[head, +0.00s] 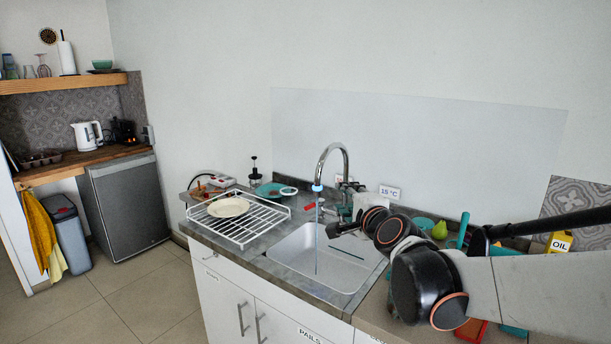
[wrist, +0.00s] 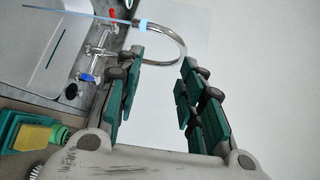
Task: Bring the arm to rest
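My arm reaches in from the right edge of the head view, over the counter right of the sink.
A yellow oil container (head: 559,242) and a green pear (head: 439,230) are near my arm.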

